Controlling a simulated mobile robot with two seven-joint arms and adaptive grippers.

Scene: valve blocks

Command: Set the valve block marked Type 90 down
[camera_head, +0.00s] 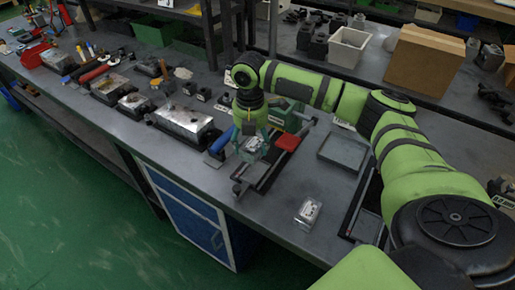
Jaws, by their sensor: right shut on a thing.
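My right gripper (249,132) points down over the workbench (270,207), shut on a small silvery valve block (254,146). The gripper's fingers hide part of this block. I cannot tell whether the block touches what is under it. A second light metal valve block (308,212) lies on the bench near its front edge, to the right of the gripper and apart from it. No marking is readable on either block, so I cannot tell which is Type 90. My left gripper is out of view.
A red-handled clamp or vise (287,143) is close to the right of the gripper. A shallow grey tray (343,152) lies farther right. A large metal block (184,122) and several tools lie to the left. A cardboard box (425,60) stands behind.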

